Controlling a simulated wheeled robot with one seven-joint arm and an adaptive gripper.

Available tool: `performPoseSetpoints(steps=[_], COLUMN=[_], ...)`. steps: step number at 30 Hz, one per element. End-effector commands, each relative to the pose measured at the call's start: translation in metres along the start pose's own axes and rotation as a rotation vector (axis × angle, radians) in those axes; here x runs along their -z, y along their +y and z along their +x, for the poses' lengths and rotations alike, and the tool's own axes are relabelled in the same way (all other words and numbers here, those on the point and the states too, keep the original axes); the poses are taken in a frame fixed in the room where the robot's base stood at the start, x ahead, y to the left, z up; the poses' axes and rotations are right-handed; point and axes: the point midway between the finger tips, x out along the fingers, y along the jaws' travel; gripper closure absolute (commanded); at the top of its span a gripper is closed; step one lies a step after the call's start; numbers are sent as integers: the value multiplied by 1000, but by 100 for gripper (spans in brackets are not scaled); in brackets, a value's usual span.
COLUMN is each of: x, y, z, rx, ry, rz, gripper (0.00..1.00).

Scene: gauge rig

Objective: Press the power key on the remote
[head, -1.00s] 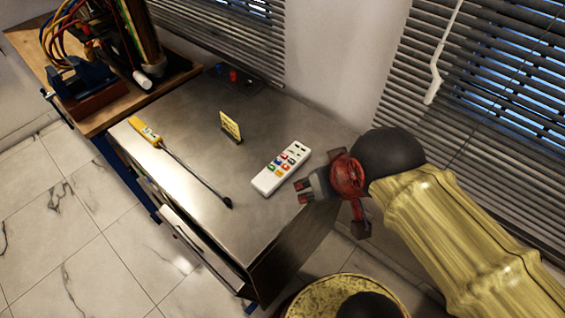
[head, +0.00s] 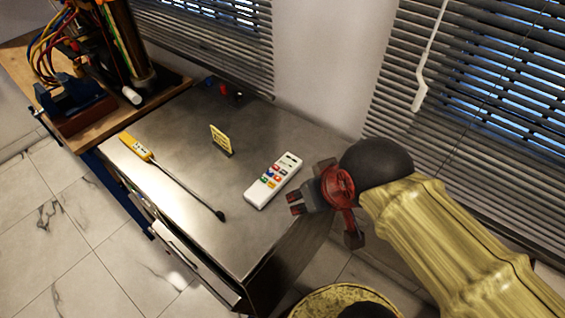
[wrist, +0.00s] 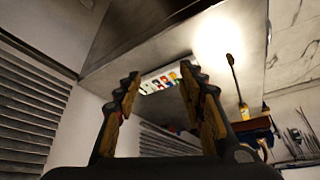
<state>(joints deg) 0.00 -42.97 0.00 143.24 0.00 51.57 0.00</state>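A white remote (head: 257,195) lies on the metal bench top near its right edge, with several coloured keys and a dark marking towards its far end. It also shows in the wrist view (wrist: 158,82), between and beyond the fingers. I cannot tell which key is the power key. My gripper (head: 294,203) is just right of the remote's near half in the head view, apart from it as far as I can see. In the wrist view my gripper (wrist: 161,71) has its two fingers spread with nothing between them.
The metal bench top (head: 185,182) is clear around the remote. A yellow sign (head: 221,140) stands left of it, and a yellow probe tool (head: 136,147) lies further left. Small red and blue parts (head: 222,88) sit at the back. Window blinds (head: 440,110) are behind my arm.

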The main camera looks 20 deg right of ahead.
Motion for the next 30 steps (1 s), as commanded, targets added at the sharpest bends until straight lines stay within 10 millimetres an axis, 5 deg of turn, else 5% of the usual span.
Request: performPoseSetpoints(steps=[5,25,30], x=[0,0,0], y=[0,0,0], z=[0,0,0], rx=[0,0,0], ry=[0,0,0], rz=[0,0,0], gripper=[61,99,100])
